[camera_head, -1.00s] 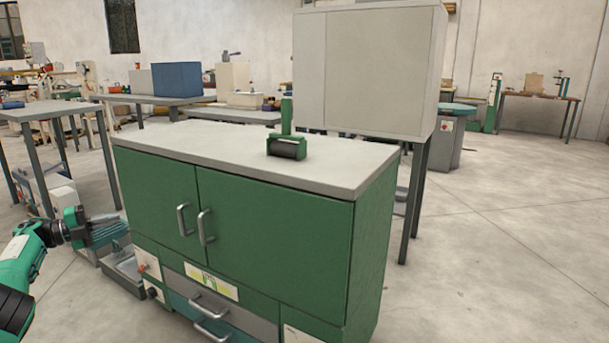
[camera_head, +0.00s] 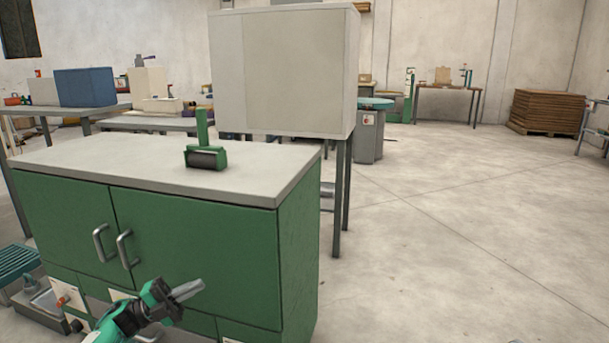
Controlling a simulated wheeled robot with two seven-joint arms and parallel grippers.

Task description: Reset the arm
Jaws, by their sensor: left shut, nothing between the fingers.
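My left arm, green and black, comes in at the lower left. My left gripper (camera_head: 194,289) is shut and empty, its grey fingers pointing right. It shows in front of the green cabinet's (camera_head: 205,245) lower doors; the gap between them is hard to judge. A small green device with a dark roller (camera_head: 206,158) stands on the cabinet's pale top, well above the gripper in the picture. My right gripper is not in view.
A large pale box (camera_head: 285,75) on dark legs stands behind the cabinet. Tables with boxes are at the back left. A brown stack on a pallet (camera_head: 546,110) is at the back right. The floor (camera_head: 440,240) to the right is clear.

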